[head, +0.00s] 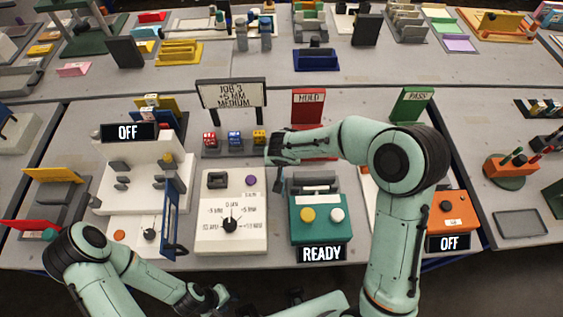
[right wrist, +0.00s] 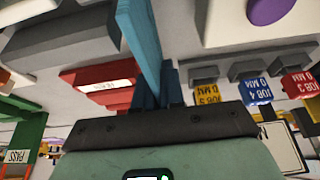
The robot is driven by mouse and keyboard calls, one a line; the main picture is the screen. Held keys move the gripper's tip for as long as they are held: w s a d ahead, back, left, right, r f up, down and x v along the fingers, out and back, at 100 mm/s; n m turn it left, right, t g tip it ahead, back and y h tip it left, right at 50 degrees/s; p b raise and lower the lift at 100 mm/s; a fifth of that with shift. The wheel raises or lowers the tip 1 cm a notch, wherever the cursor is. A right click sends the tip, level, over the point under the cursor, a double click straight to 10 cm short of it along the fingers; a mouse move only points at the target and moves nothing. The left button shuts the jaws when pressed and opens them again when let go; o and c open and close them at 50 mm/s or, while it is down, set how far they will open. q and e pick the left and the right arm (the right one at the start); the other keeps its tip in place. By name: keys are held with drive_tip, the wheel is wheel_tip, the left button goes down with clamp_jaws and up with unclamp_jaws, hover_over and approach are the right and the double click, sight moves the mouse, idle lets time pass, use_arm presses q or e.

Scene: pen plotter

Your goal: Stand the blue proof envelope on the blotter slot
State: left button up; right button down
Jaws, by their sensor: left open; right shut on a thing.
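The blue proof envelope (right wrist: 140,40) shows nearly edge-on in the right wrist view, as a thin blue panel. My right gripper (right wrist: 158,92) is shut on it. In the head view my right gripper (head: 278,178) hangs between the white dial box and the teal READY machine; the envelope is mostly hidden there. A dark grey block (head: 315,181) at the back of the teal machine also shows in the right wrist view (right wrist: 60,47). I cannot tell which part is the blotter slot. My left gripper (head: 207,298) is open and empty at the front edge.
The white dial box (head: 231,240) and teal machine (head: 318,231) stand close together. An upright blue frame (head: 170,215) stands left.

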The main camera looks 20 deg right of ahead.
drive_tip(key=shift+f, duration=0.35)
drive_tip(key=shift+f, duration=0.1)
drive_tip(key=shift+f, duration=0.1)
drive_tip(key=c, duration=1.2)
unclamp_jaws()
drive_tip(key=shift+c, duration=0.2)
